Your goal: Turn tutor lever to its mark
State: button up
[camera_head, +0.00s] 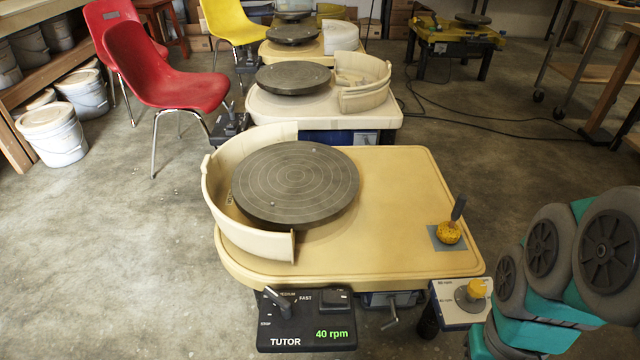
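The tutor lever (278,302) is a small grey lever on the black TUTOR control box (290,335) at the bottom middle of the head view. Its handle slants up and to the left from its pivot. Small words stand around it: STOP at lower left, what looks like MEDIUM above, and FAST to the right. A green display (332,334) on the box reads 40 rpm. I cannot make out a separate mark for the lever. My arm's teal and grey links fill the lower right, apart from the box. My gripper does not show.
The cream pottery wheel table (400,200) with its round grey wheel head (295,183) stands behind the box. A pale box with a yellow-topped knob (478,289) sits near my arm. Red chair (170,80) and buckets stand left; floor at lower left is clear.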

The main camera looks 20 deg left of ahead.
aim_at(285, 305)
jog(key=u, duration=1.5)
